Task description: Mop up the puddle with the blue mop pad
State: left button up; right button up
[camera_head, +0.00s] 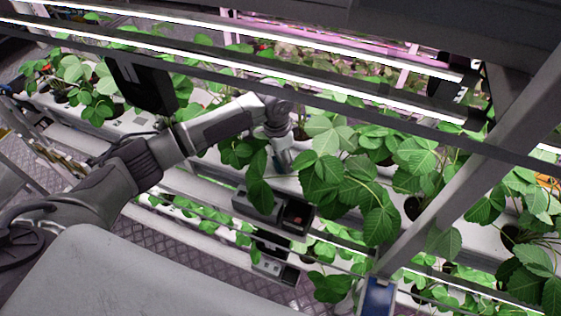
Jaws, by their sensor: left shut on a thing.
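My left gripper (281,150) is at the end of my left arm, which reaches in from the left over the white growing trough (217,160). It points down among the strawberry leaves, which partly cover its fingers. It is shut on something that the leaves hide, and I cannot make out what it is. I cannot pick out the puddle or clearly identify the blue mop pad. A small blue object (378,297) shows at the bottom edge, and I cannot tell what it is. My right gripper is not in view.
Strawberry plants (350,180) crowd the troughs around the gripper. Lit light bars (200,62) and a metal rail cross above the arm. A diagonal grey post (465,180) stands at the right. A dark box (272,212) sits below the trough. The patterned floor (165,240) shows lower left.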

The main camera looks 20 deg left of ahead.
pick_arm(q)
jog(key=shift+w+d+f+b, duration=0.1)
jog(key=shift+w+b, duration=0.55)
jog(key=shift+w, duration=1.1)
jog(key=shift+c, duration=0.5)
jog(key=shift+s+p, duration=0.1)
jog(key=shift+p, duration=0.45)
jog(key=shift+s+p, duration=0.5)
jog(key=shift+s, duration=0.55)
jog(key=shift+s+r, duration=0.2)
jog(key=shift+s, duration=2.3)
jog(key=shift+w+f+b, duration=0.15)
jog(key=shift+w+b, duration=0.05)
jog(key=shift+w, duration=0.75)
jog(key=shift+w+f+b, duration=0.1)
jog(key=shift+w+b, duration=0.1)
jog(key=shift+w, duration=0.75)
jog(key=shift+w+f+b, duration=0.1)
jog(key=shift+w+b, duration=0.55)
jog(key=shift+w, duration=1.05)
jog(key=shift+c, duration=0.6)
